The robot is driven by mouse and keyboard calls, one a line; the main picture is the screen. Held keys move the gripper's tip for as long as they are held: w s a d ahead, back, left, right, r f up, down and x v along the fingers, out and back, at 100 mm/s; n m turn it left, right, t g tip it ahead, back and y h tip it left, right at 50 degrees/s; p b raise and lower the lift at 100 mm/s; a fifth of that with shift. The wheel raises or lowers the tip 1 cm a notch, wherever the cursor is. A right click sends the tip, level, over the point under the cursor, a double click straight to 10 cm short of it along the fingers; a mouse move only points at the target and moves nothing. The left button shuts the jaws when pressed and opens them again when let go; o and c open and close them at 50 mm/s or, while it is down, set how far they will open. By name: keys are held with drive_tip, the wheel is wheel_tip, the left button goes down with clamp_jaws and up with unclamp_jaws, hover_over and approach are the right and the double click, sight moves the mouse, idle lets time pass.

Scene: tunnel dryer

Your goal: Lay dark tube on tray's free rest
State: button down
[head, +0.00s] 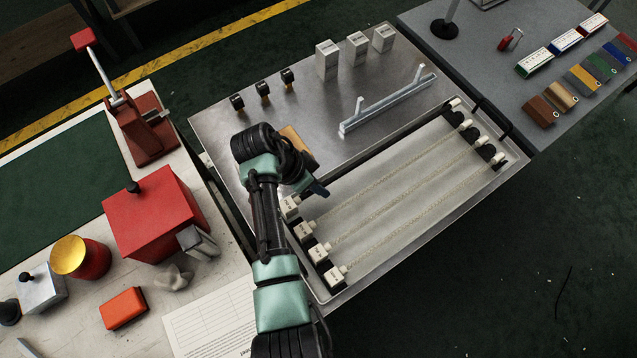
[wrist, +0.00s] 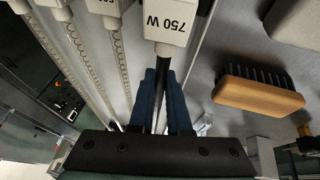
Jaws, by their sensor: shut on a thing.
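In the head view the dark tube (head: 385,149) runs along the tray's back long side, roughly parallel to the coil tubes. Its far white cap (head: 455,103) is by the far row of black rests (head: 456,118). I cannot tell whether the tube touches the rests. The tray (head: 440,222) also holds several clear coil tubes (head: 400,187).
A wooden brush (wrist: 258,92) lies beside the tube. Behind the tray are a pale metal bar with prongs (head: 390,102), white blocks (head: 358,50) and small black knobs (head: 263,88). A red box (head: 155,215) stands on the left bench.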

drive_tip(key=shift+f+b, duration=0.7)
drive_tip(key=shift+f, duration=0.3)
drive_tip(key=c, duration=0.8)
unclamp_jaws()
drive_tip(key=w+v, duration=0.1)
drive_tip(key=v, duration=1.2)
drive_tip(key=shift+s, duration=0.45)
